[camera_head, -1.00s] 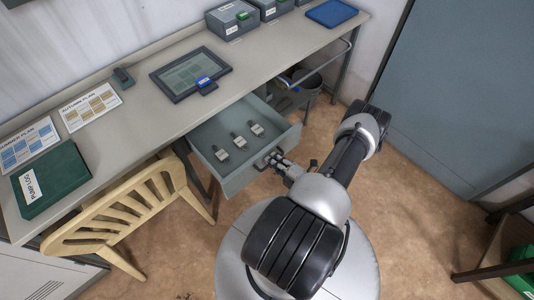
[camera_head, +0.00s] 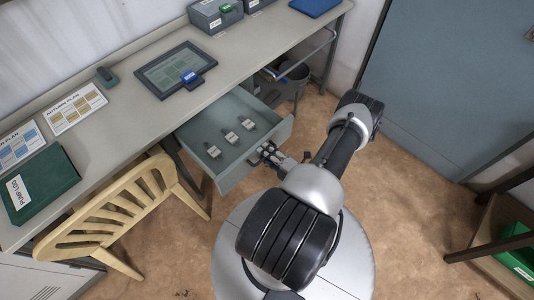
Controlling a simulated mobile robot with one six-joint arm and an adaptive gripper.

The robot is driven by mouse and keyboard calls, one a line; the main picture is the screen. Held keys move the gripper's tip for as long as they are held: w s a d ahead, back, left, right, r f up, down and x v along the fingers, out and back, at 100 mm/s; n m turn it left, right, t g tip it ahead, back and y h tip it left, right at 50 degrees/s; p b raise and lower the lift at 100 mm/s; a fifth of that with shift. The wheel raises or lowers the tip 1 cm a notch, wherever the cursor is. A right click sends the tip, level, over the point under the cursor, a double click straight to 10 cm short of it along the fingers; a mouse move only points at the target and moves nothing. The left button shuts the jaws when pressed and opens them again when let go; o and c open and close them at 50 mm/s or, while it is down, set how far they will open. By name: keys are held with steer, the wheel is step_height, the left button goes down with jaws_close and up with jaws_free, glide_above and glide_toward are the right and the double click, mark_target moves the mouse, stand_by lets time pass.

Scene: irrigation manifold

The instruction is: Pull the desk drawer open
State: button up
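The grey desk drawer (camera_head: 218,172) stands pulled out from under the desk top, and its inside is in plain view. Several small grey tagged items (camera_head: 231,137) lie in a row on its floor. My gripper (camera_head: 262,158) is at the drawer's front panel, at the handle. The fingers are small and partly hidden, so I cannot tell if they are closed around the handle. The handle itself is mostly covered by the gripper.
The desk (camera_head: 125,127) holds a framed tablet (camera_head: 168,70), a green binder (camera_head: 42,186) and plan sheets. A wooden chair (camera_head: 112,212) stands left of the drawer. A bucket (camera_head: 294,82) is under the desk's right part.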

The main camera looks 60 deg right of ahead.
steer(key=v, duration=1.2)
stand_by(0.6)
steer(key=w+a+r+n+g+y, duration=0.25)
steer(key=w+r+n+y, duration=0.75)
steer(key=r+n, duration=0.5)
steer(key=w+a+r+n+g+y, duration=0.1)
steer(key=w+a+r+n+g, duration=0.3)
steer(key=n, duration=0.3)
steer(key=w+a+r+n+g+y, duration=0.1)
steer(key=w+a+r+n+g, duration=0.1)
steer(key=a+r+n+g, duration=0.4)
steer(key=s+a+r+n+t+h, duration=0.1)
steer(key=s+a+r+n+h, duration=0.2)
steer(key=a+r+n, duration=0.5)
steer(key=s+a+r+n+t+h, duration=0.1)
steer(key=s+a+r+n+h, duration=0.2)
steer(key=a+r+n, duration=0.6)
step_height(320, 180, up, 2)
steer(key=n+h, duration=0.2)
steer(key=n, duration=0.9)
steer(key=shift+s+a+r+n, duration=0.2)
steer(key=shift+s+a+n, duration=0.05)
steer(key=shift+n, duration=0.05)
